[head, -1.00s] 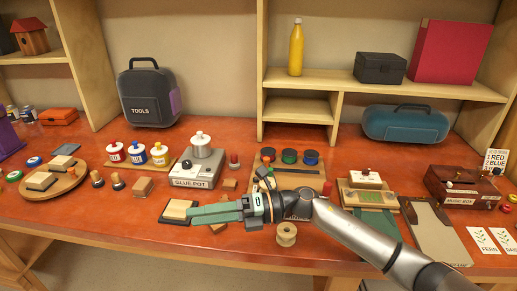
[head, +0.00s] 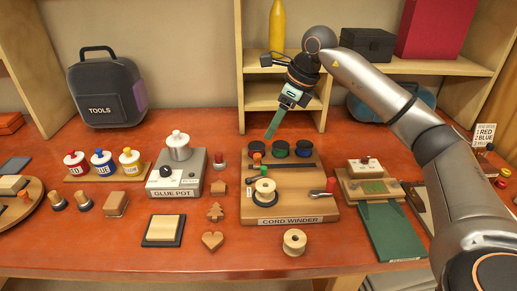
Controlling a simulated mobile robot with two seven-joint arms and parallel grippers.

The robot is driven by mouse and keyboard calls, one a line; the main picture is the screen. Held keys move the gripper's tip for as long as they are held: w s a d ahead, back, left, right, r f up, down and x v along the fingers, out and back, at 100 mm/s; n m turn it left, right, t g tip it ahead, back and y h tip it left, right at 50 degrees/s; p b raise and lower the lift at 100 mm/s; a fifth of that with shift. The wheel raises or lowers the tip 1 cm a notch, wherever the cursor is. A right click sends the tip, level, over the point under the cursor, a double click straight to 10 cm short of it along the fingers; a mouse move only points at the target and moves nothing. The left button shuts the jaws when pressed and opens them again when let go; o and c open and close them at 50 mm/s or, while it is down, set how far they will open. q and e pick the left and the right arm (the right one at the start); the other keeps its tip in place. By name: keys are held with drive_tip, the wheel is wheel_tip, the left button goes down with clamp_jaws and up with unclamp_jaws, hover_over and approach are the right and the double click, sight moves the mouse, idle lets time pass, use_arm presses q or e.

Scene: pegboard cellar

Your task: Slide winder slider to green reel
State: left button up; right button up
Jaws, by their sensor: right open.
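The cord winder (head: 330,208) is a wooden board with a label at its front edge. Dark, green and blue reels stand in a row along its back: the dark reel (head: 256,146), the green reel (head: 279,149) and the blue reel (head: 304,149). The slider's orange knob (head: 257,157) is at the left end of a dark slot, in front of the dark reel. My right gripper (head: 271,134) is open and empty, its green fingers pointing down just behind or above the dark and green reels. It appears apart from the slider. My left gripper is out of view.
A cord spool (head: 264,191) and a red-handled crank (head: 326,188) sit on the winder's front. The glue pot (head: 177,178) stands to the left, a small device (head: 366,187) to the right. Shelves rise behind.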

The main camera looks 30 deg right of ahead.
sight(257, 155)
drive_tip(key=x, duration=0.9)
drive_tip(key=shift+w+a+f, duration=0.1)
drive_tip(key=shift+a+f, duration=0.05)
drive_tip(key=shift+f, duration=0.15)
drive_tip(key=shift+c, duration=0.2)
clamp_jaws()
idle(0.7)
